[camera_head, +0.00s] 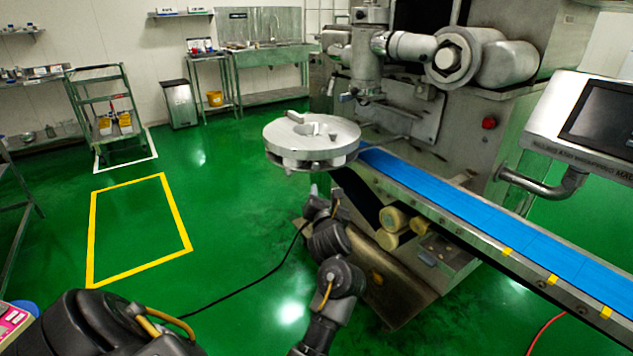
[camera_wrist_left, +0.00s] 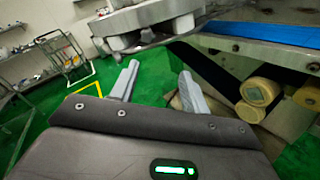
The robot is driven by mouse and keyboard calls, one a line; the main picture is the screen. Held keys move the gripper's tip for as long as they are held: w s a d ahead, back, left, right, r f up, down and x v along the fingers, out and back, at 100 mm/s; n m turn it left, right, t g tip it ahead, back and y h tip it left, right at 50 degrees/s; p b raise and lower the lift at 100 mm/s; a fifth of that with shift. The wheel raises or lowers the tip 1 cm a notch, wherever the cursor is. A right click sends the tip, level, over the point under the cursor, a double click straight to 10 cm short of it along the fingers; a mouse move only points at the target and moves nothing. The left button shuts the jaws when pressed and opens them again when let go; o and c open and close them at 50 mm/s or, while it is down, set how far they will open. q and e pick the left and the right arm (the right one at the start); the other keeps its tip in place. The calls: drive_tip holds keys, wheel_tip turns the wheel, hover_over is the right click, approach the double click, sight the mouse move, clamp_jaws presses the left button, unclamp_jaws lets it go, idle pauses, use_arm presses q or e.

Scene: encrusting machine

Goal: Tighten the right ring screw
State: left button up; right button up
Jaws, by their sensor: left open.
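A round grey metal disc (camera_head: 312,133) sits at the near end of the conveyor, below the machine's outlet (camera_head: 361,94). Its underside and pale blocks (camera_wrist_left: 178,27) show at the top of the left wrist view. I cannot single out the right ring screw for certain in either view. My left gripper (camera_head: 325,195) is below the disc, pointing up toward it, and looks apart from it. In the left wrist view the two grey fingers (camera_wrist_left: 158,70) stand apart with nothing between them. My right gripper is not in view.
The blue conveyor belt (camera_head: 480,214) runs from the disc to the right. Pale rollers (camera_head: 393,219) sit under its near end. A control panel (camera_head: 590,120) stands at right. A black cable (camera_head: 245,288) crosses the green floor. Open floor lies left, with a trolley (camera_head: 105,105) farther back.

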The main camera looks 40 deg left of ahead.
sight(316, 167)
use_arm(q)
drive_tip(key=w+a, duration=0.2)
drive_tip(key=w+a+r+n, duration=0.1)
drive_tip(key=w+a, duration=0.1)
drive_tip(key=a, duration=0.1)
drive_tip(key=w+a+r+n, duration=0.1)
drive_tip(key=w+a, duration=0.1)
drive_tip(key=shift+a+r+y, duration=0.1)
drive_tip(key=shift+a+y, duration=0.15)
drive_tip(key=shift+y, duration=0.05)
drive_tip(key=shift+w+a, duration=0.4)
drive_tip(key=shift+w, duration=0.05)
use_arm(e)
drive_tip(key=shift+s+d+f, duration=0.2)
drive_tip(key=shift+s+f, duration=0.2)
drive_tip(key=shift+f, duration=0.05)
use_arm(q)
drive_tip(key=c, duration=1)
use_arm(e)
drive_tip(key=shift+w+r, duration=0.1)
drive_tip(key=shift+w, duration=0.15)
